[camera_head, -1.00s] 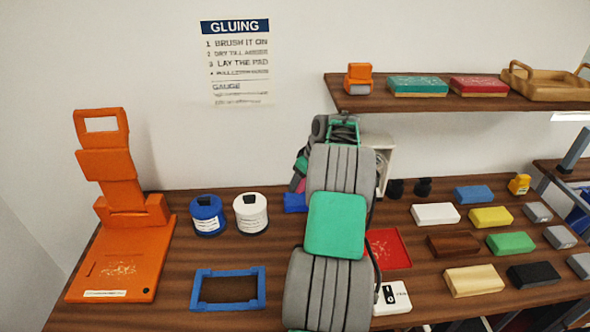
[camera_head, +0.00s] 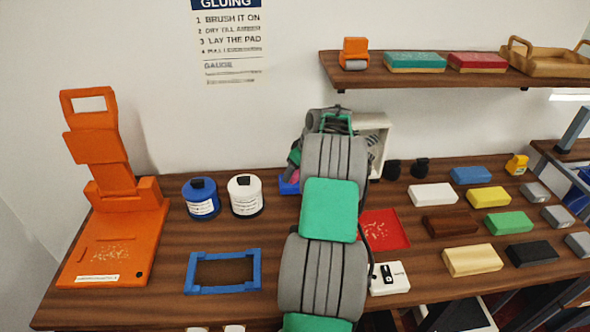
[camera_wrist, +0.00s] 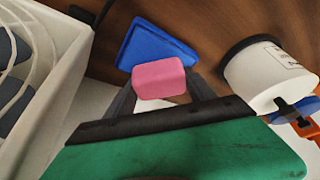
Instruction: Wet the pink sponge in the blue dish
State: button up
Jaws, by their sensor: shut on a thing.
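The pink sponge (camera_wrist: 159,80) is between the fingers of my gripper (camera_wrist: 160,90) in the wrist view. My gripper is shut on it. The blue dish (camera_wrist: 152,42) lies on the wooden counter just beyond the sponge, and the sponge overlaps its near edge in that view. I cannot tell whether the sponge touches the dish. In the head view only a small piece of the sponge (camera_head: 296,177) shows, at the dish (camera_head: 286,187). My arm hides the rest of both and most of my gripper.
A white jar (camera_wrist: 270,75) stands close on the right in the wrist view, with a blue jar (camera_head: 201,198) farther left in the head view. A white open box (camera_head: 374,140) stands close on the other side. A blue frame (camera_head: 190,272) and red tray (camera_head: 392,228) lie nearer.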

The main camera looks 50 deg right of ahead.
jog(key=shift+s+f+b, duration=0.1)
jog(key=shift+f+b, duration=0.45)
jog(key=shift+f, duration=0.1)
dwell(1.8)
jog(key=shift+r, duration=0.1)
